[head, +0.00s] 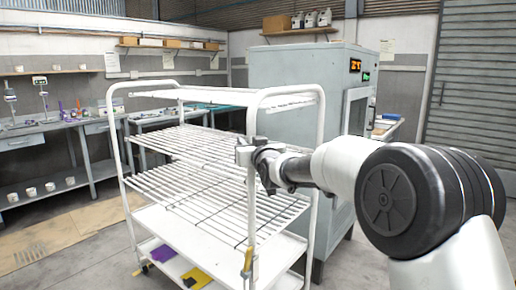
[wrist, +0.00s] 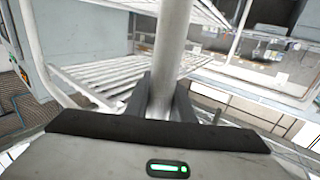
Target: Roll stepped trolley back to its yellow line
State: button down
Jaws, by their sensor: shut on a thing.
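The stepped trolley (head: 190,183) is a white tube frame with wire shelves, standing upright in the middle of the head view. Its near right upright post (head: 250,200) runs down to a low white tray. My gripper (head: 250,155) is shut on this post at about mid height. In the wrist view, the post (wrist: 172,45) stands between the two dark fingers of my gripper (wrist: 163,100). I cannot make out a yellow line on the floor. The trolley's near wheels are mostly out of frame.
A grey cabinet (head: 300,85) with lit displays stands close behind the trolley on the right. Workbenches (head: 75,122) with small items line the left wall. Purple (head: 162,253) and yellow (head: 196,278) pieces lie on the low tray.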

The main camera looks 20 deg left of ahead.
jog(key=shift+a+r, duration=0.15)
jog(key=shift+a, duration=0.45)
jog(key=shift+r, duration=0.1)
jog(key=c, duration=1.5)
grip_release()
jog(key=shift+w+a+f, duration=0.1)
jog(key=shift+a+f, duration=0.1)
jog(key=shift+c, duration=0.2)
jog(key=shift+d, duration=0.1)
jog(key=v, duration=1.7)
jog(key=shift+d, duration=0.2)
